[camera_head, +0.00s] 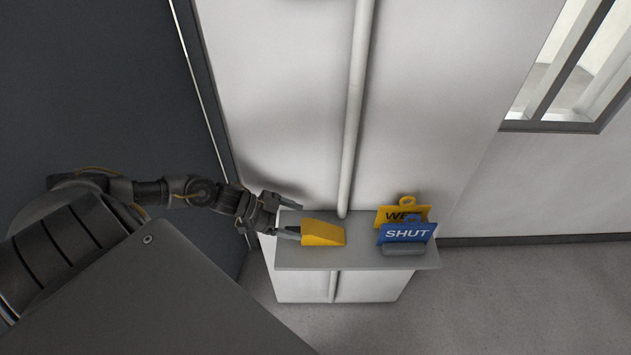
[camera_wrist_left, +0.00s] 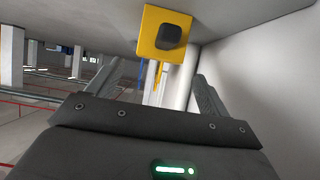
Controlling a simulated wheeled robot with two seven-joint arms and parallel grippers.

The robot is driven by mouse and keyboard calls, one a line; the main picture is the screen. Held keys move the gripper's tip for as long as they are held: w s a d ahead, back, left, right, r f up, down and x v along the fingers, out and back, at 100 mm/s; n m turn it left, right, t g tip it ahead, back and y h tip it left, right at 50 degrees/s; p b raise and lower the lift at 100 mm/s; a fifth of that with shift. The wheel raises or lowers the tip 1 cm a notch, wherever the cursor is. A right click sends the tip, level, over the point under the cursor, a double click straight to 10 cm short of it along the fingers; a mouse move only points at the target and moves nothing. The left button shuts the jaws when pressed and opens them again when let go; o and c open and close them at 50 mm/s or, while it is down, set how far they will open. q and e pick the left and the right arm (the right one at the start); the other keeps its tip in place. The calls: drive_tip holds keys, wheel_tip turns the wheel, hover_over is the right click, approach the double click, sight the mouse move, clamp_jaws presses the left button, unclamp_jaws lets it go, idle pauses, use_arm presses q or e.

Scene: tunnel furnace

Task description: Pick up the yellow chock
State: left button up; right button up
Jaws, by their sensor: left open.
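The yellow chock (camera_head: 322,233), a wedge shape, rests on a small grey shelf (camera_head: 350,262), toward its left end. My left gripper (camera_head: 294,220) comes in from the left at the shelf's left end, its fingers open and pointing at the chock. In the head view the near fingertip is right beside the chock's left end; I cannot tell whether it touches. My right gripper is not in view.
A yellow sign (camera_head: 388,213) and a blue sign reading SHUT (camera_head: 407,233) stand in a grey holder (camera_head: 404,249) at the shelf's right. A vertical white pipe (camera_head: 352,120) runs down the wall behind the shelf. The shelf between chock and signs is clear.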

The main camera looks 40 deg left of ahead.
sight(315, 227)
use_arm(q)
drive_tip(key=shift+w+d+f, duration=0.4)
drive_tip(key=shift+d+f, duration=0.05)
drive_tip(key=shift+f, duration=0.1)
drive_tip(key=shift+w+d+b, duration=0.2)
drive_tip(key=shift+d+b, duration=0.05)
drive_tip(key=shift+b, duration=0.05)
drive_tip(key=b+x, duration=0.3)
drive_tip(key=x, duration=0.1)
drive_tip(key=shift+d+f+b, duration=0.25)
drive_tip(key=shift+b, duration=0.05)
drive_tip(key=shift+w+d, duration=0.25)
drive_tip(key=shift+d, duration=0.05)
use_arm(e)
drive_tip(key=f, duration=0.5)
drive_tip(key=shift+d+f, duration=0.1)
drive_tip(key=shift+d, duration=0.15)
use_arm(q)
drive_tip(key=shift+s, duration=0.1)
drive_tip(key=shift+c, duration=1.1)
drive_tip(key=shift+r, duration=0.1)
drive_tip(key=c, duration=1.2)
drive_tip(key=shift+o, duration=0.2)
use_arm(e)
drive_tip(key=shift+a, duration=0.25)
